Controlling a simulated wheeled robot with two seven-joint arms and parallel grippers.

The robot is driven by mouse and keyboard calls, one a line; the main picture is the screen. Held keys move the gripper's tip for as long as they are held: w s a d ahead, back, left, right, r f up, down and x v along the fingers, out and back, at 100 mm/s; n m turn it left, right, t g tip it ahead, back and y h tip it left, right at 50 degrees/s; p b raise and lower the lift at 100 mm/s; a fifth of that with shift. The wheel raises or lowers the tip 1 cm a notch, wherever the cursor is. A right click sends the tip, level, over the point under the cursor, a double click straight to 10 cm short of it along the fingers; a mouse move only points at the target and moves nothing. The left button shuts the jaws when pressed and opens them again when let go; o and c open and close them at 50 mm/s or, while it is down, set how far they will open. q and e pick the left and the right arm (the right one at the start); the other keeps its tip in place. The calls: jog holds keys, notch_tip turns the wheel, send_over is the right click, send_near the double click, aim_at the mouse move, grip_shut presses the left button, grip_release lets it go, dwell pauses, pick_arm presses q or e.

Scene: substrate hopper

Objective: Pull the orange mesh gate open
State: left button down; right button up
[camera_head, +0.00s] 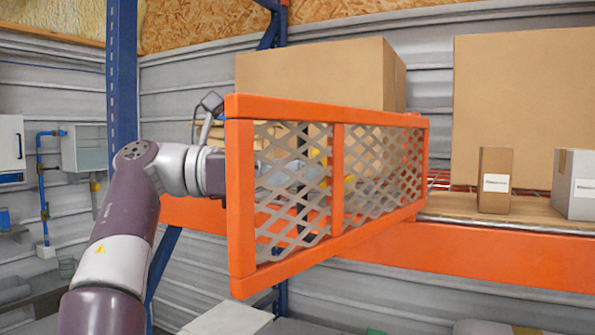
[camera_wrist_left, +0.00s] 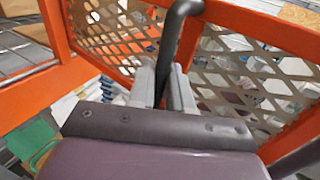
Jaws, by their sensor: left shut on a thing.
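The orange mesh gate (camera_head: 240,200) has an orange frame and grey diamond mesh. In the head view it stands out from the shelf at an angle, its left end nearest me and its right end at the shelf. My left gripper (camera_head: 285,172) is on the gate's far side, partly hidden behind the frame and seen through the mesh. In the left wrist view the gate (camera_wrist_left: 290,32) fills much of the picture, and my left gripper's grey fingers (camera_wrist_left: 167,88) are shut around its dark bar handle (camera_wrist_left: 181,32). My right gripper is not in view.
The orange shelf beam (camera_head: 500,258) carries a large cardboard box (camera_head: 520,100), a small brown box (camera_head: 494,180) and a grey-white box (camera_head: 575,183). Another large box (camera_head: 310,75) stands behind the gate. A blue upright (camera_head: 122,70) rises behind my left arm.

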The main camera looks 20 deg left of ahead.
pick_arm(q)
jog(key=c, duration=1.2)
grip_release()
jog(key=shift+r, duration=0.1)
jog(key=shift+c, duration=0.2)
jog(key=shift+d, duration=0.25)
jog(key=shift+w, duration=0.1)
jog(key=s+a+p, duration=0.2)
jog(key=a, duration=1)
jog(key=shift+s+a+p, duration=0.2)
jog(key=shift+s+p, duration=0.1)
jog(key=shift+p, duration=0.1)
